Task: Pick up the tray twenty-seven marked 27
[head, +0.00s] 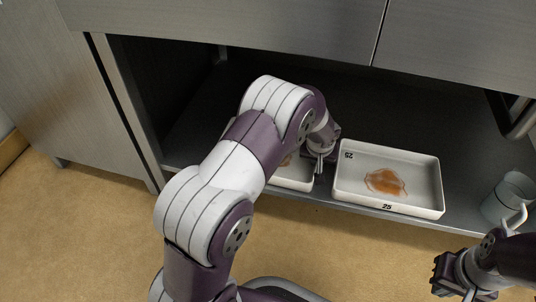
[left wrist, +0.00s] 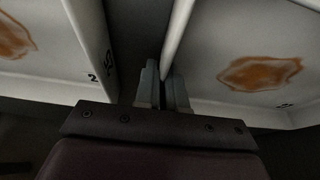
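A white tray (head: 292,184) with a reddish-brown stain stands on the low shelf, mostly hidden behind my left arm; I cannot read its number. In the left wrist view it appears to be the tray on the right (left wrist: 230,45). My left gripper (head: 318,172) is at its right side in the head view. In the left wrist view the fingers (left wrist: 164,88) sit close on both sides of its thin wall and look shut on it. A second stained tray (head: 425,196), marked 25, stands just right of it. My right gripper (head: 445,275) is low at the right, away from the trays.
A pale mug (head: 510,196) stands on the shelf right of tray 25. The shelf (head: 462,200) lies under a grey metal cabinet front (head: 300,25). A side post (head: 125,110) bounds the opening at the left. A narrow gap separates the trays.

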